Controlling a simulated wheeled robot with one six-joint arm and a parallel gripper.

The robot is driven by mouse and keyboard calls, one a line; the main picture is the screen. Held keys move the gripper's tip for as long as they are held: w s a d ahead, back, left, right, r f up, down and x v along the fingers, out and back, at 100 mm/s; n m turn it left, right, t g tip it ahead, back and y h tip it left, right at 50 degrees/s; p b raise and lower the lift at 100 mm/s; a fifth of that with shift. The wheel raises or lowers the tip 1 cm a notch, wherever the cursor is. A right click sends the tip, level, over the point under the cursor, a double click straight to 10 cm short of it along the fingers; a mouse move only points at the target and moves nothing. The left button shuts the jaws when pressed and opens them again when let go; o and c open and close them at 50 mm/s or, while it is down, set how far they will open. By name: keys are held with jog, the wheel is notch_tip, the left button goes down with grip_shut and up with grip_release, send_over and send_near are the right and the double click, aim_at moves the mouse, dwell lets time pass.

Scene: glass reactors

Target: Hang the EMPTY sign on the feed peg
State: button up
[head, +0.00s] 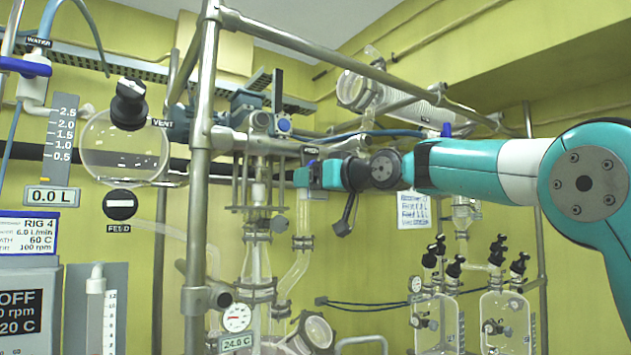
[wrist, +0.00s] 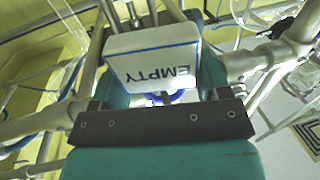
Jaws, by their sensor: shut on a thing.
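The EMPTY sign (wrist: 152,65) is a white plate with dark lettering, upside down in the wrist view. It sits between the teal fingers of my gripper (head: 304,177), which is shut on it. A blue curved part (wrist: 165,97) shows below the sign's lettered face. In the head view the gripper is level in front of the central glass column; I cannot make out the sign there. A small dark label (head: 310,150) just above the gripper is hard to read. I cannot pick out the feed peg clearly.
A steel upright (head: 197,200) and a slanting top rail (head: 320,55) frame the rig left of and above the gripper. Glass column parts (head: 258,262) stand close by at left and below. Glass bottles (head: 436,322) stand at lower right.

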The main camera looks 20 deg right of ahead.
jog(key=o, duration=1.1)
jog(key=shift+c, duration=1)
jog(key=shift+s+d, duration=0.1)
jog(key=b+v, duration=0.4)
jog(key=v, duration=0.2)
jog(key=shift+s+d, duration=0.15)
jog(key=shift+s, duration=0.2)
jog(key=a+b+v, duration=0.1)
jog(key=b+v, duration=0.2)
jog(key=v, duration=0.7)
jog(key=shift+s+d+b, duration=0.25)
jog(key=shift+s+b, duration=0.05)
jog(key=shift+s, duration=0.3)
